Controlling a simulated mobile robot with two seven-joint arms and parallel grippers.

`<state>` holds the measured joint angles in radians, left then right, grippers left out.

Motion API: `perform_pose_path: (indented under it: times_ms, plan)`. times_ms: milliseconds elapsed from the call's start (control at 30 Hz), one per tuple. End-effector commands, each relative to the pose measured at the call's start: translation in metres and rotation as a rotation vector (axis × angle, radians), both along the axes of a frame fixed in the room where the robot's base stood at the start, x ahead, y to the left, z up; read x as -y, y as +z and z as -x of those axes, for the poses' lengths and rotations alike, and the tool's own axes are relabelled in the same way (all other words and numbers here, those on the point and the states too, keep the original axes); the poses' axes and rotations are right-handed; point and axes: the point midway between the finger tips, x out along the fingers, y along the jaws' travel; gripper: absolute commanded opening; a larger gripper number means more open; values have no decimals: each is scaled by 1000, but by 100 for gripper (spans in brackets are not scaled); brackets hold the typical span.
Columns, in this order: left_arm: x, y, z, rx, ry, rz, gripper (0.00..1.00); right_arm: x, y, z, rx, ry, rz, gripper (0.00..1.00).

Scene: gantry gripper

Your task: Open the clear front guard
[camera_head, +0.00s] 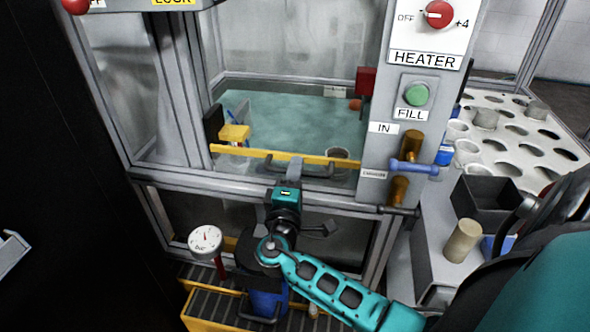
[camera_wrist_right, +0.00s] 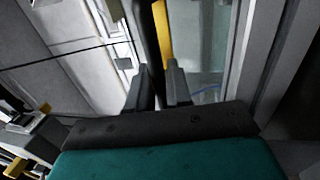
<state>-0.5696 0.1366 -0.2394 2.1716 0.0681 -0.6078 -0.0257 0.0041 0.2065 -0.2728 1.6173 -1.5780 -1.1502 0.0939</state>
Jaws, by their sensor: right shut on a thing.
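The clear front guard (camera_head: 300,115) is a see-through panel in a grey frame, with a yellow bar (camera_head: 232,151) along its lower edge. A dark handle (camera_head: 315,169) is fixed along this bar. My right gripper (camera_head: 290,167) is at the handle, with its arm coming from the lower right. In the right wrist view, its two dark fingers (camera_wrist_right: 158,84) are on either side of the dark handle (camera_wrist_right: 148,35), beside the yellow bar (camera_wrist_right: 162,35). The fingers hide part of the handle. The yellow bar sits low in the opening. My left gripper is not in view.
Right of the guard is a grey post with a red heater knob (camera_head: 439,13), a green fill button (camera_head: 416,95) and a blue-handled brass valve (camera_head: 413,167). A pressure gauge (camera_head: 205,240) stands below. A white holed rack (camera_head: 520,130) and black bin (camera_head: 485,198) are at right.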

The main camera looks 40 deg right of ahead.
Motion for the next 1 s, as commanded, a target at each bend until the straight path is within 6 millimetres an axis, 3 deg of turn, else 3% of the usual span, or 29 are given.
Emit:
perform_pose_path:
  times_ms: [67,100,267,633,1000]
  plan:
    - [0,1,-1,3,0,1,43,-2,-1,0,-4,5,0,0]
    - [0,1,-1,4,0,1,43,-2,-1,0,-4,5,0,21]
    - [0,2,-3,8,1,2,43,-1,-1,0,-3,3,0,35]
    - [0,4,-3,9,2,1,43,-9,-3,8,-4,2,-2,35]
    - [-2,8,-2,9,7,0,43,-67,-17,57,-5,3,-2,35]
